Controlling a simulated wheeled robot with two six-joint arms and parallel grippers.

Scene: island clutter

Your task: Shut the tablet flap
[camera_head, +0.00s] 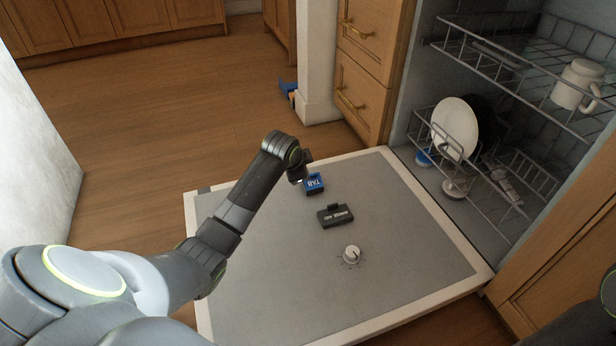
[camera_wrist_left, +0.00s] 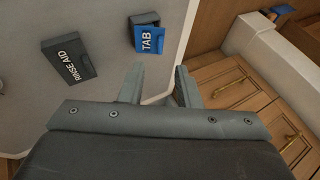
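The blue tablet flap, marked TAB (camera_head: 313,184), is on the grey inner face of the lowered dishwasher door (camera_head: 270,285). It also shows in the left wrist view (camera_wrist_left: 147,38), just beyond my fingertips and slightly left of centre. It seems to stand out from the door face, but its exact angle is hard to tell. My left gripper (camera_head: 303,172) is close by the flap, on its far left side in the head view. In the left wrist view its two fingers (camera_wrist_left: 159,68) are apart with nothing between them. Whether a finger touches the flap is unclear. My right gripper is not in view.
The dark rinse aid cover (camera_head: 335,216) and a white dial (camera_head: 352,254) sit nearer on the door. Wire racks (camera_head: 505,180) with a white plate (camera_head: 455,128) and a mug (camera_head: 577,85) are at the right. Drawers (camera_head: 362,95) stand behind. Open wooden floor lies left.

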